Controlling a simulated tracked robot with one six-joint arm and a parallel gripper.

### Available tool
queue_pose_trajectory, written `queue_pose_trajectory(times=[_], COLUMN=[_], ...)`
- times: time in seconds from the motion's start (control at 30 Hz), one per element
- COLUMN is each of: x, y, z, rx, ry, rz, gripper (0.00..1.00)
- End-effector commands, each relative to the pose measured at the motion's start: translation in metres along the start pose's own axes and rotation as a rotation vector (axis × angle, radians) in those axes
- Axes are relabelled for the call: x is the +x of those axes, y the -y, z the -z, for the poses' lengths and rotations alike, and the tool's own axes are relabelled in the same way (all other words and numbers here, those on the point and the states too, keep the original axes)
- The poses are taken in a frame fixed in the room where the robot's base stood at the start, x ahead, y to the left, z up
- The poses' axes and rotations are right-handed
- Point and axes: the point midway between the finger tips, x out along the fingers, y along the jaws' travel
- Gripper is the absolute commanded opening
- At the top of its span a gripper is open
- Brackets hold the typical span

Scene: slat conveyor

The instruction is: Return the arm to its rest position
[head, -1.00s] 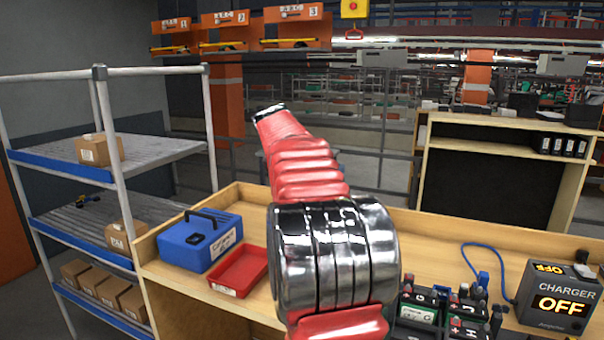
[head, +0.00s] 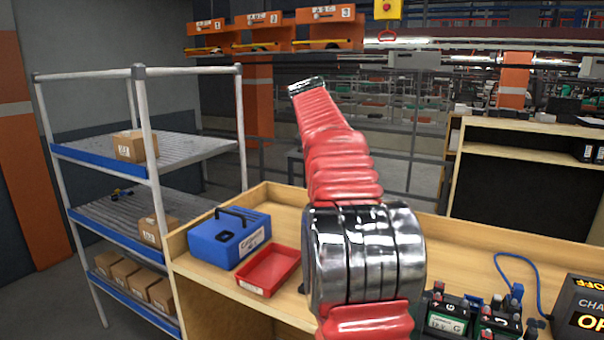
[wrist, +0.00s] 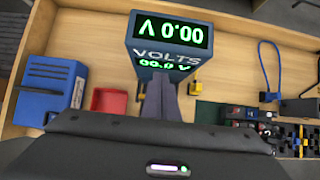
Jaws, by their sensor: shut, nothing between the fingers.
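My arm (head: 340,165), in red sleeves with a shiny metal joint, rises through the middle of the head view. My gripper is not visible there. In the wrist view my gripper (wrist: 164,88) is shut and empty, its grey fingers pointing over the wooden bench (wrist: 100,40). A dark meter (wrist: 165,48) with green digits reading 0.00 V shows just beyond the fingertips. I cannot tell whether the fingers touch it.
On the bench (head: 280,205) are a blue case (head: 228,238), a red tray (head: 268,271), batteries (head: 450,315) and a charger (head: 582,310). A shelf rack (head: 145,150) with cardboard boxes stands at left.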

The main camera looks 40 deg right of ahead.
Motion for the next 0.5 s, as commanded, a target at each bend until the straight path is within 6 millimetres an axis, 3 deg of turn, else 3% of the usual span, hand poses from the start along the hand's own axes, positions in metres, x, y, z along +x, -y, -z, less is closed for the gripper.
queue_pose_trajectory(times=[0.33, 0.5], x=[-0.0003, -0.0004], y=[-0.0008, -0.0025], z=[0.0004, -0.0009], rx=[0.024, 0.154], ry=[0.0, 0.005], rz=[-0.001, -0.007], gripper=[0.0, 0.0])
